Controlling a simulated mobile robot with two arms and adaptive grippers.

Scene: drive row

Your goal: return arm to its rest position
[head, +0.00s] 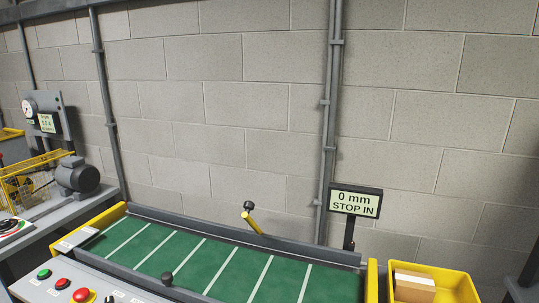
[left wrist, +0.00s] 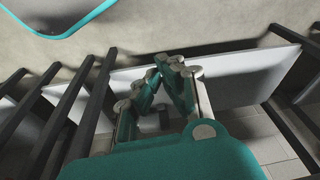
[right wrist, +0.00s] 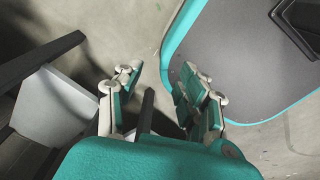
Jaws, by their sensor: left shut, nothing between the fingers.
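Neither arm nor gripper shows in the head view. In the left wrist view my left gripper (left wrist: 166,66) is shut, its teal and grey fingers meeting at the tips with nothing between them. In the right wrist view my right gripper (right wrist: 160,74) is open, its fingers apart and empty, above the grey floor and beside a dark panel with a teal rim that looks like my base. Neither gripper touches anything that I can see.
A green conveyor belt (head: 233,275) with white lines runs along a block wall (head: 240,90). A sign (head: 355,201) reads "0 mm STOP IN". A yellow bin (head: 455,285) holds a cardboard box (head: 414,287). Red and green buttons (head: 81,295) sit front left, near a grey motor (head: 78,176).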

